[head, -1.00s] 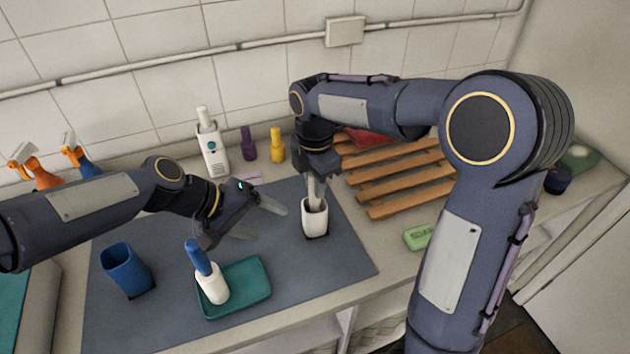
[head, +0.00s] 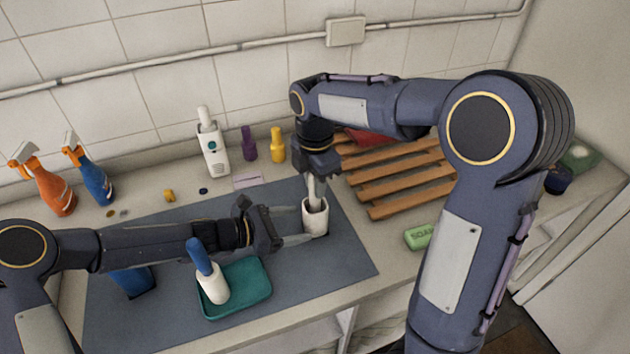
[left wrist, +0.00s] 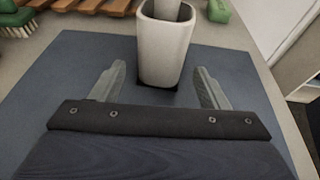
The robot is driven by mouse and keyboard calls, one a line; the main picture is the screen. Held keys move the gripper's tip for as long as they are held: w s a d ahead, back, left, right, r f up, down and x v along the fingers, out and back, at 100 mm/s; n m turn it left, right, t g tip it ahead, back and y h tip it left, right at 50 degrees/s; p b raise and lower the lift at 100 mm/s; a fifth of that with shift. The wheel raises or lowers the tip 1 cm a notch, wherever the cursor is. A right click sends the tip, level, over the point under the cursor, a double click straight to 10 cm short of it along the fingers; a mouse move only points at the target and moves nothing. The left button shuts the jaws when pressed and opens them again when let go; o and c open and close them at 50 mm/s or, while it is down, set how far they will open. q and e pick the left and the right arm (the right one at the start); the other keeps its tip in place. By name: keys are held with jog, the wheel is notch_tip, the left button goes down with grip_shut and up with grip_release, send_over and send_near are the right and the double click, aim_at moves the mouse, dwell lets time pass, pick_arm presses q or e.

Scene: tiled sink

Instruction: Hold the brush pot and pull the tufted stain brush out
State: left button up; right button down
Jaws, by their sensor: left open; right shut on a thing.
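The white brush pot (head: 315,218) stands upright on the grey-blue mat, and it also shows at the top of the left wrist view (left wrist: 163,52). My right gripper (head: 316,192) points down at the pot's mouth and is shut on the tufted stain brush, which is largely hidden by the fingers and the pot. My left gripper (head: 297,225) is open and level beside the pot. In the left wrist view its two fingers (left wrist: 160,72) are spread to either side, with the pot ahead between them.
A teal tray (head: 262,284) holding a blue-handled item in white (head: 214,289) lies below my left arm. A blue cup (head: 132,282) is partly hidden behind that arm. Wooden slats (head: 400,180) and green soap (head: 418,237) lie right. Spray bottles (head: 54,192) stand back left.

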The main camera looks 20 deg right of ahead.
aim_at(304, 223)
pick_arm(q)
jog(key=shift+x, duration=2.45)
jog(key=c, duration=0.6)
jog(key=o, duration=1)
jog(key=c, duration=1.3)
pick_arm(e)
jog(key=shift+r, duration=0.1)
pick_arm(q)
jog(key=shift+s, duration=0.1)
pick_arm(e)
jog(key=shift+r, duration=3.65)
